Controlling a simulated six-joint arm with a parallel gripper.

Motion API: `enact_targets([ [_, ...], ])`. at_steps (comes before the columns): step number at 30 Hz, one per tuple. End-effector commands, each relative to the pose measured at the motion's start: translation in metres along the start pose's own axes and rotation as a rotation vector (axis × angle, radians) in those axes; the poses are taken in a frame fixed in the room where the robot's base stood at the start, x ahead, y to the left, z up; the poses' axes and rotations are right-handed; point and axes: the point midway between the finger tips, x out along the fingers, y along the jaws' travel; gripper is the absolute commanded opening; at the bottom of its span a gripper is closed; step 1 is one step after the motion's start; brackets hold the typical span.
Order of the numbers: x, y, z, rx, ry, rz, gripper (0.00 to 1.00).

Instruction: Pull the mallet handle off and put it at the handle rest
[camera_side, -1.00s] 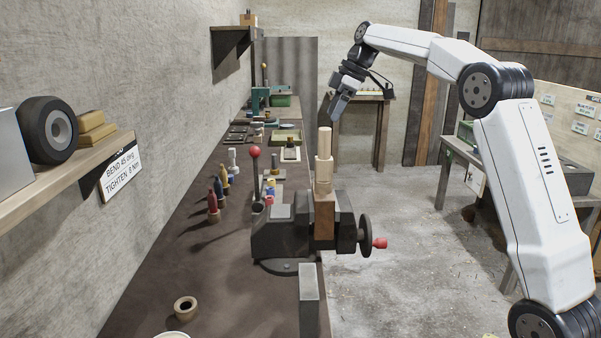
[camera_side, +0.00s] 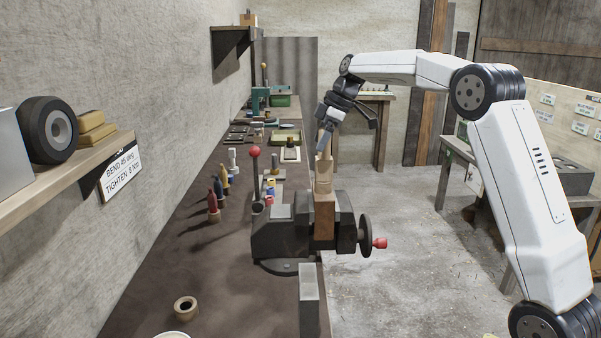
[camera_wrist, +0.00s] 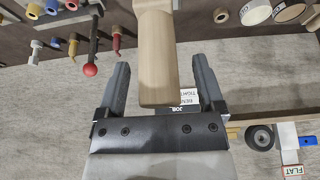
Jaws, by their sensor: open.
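The mallet handle (camera_side: 324,172) is a pale wooden peg. It stands upright on top of a brown wood block (camera_side: 324,215), which is clamped in the dark bench vise (camera_side: 280,235). My gripper (camera_side: 323,145) is at the handle's upper end and covers part of it in the side view. In the wrist view my gripper (camera_wrist: 161,80) has its two fingers apart, with the handle (camera_wrist: 157,50) between them and a gap on each side. I cannot tell which thing is the handle rest.
A red-knobbed lever (camera_side: 256,170) rises left of the handle. Several coloured-handled tools (camera_side: 218,192) stand on the bench. A crank with a red grip (camera_side: 379,243) sticks out right of the vise. The bench front is mostly clear.

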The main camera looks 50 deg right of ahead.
Motion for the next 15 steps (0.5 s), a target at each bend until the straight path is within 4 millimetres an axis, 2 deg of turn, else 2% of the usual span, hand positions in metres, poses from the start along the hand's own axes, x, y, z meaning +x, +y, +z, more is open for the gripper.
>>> enact_targets([
  [6, 0.0006, -0.0001, -0.0001, 0.000, 0.000, 0.000, 0.87],
  [7, 0.0006, -0.0001, -0.0001, 0.000, 0.000, 0.000, 0.84],
  [15, 0.0003, 0.0000, -0.0001, 0.000, 0.000, 0.000, 0.00],
])
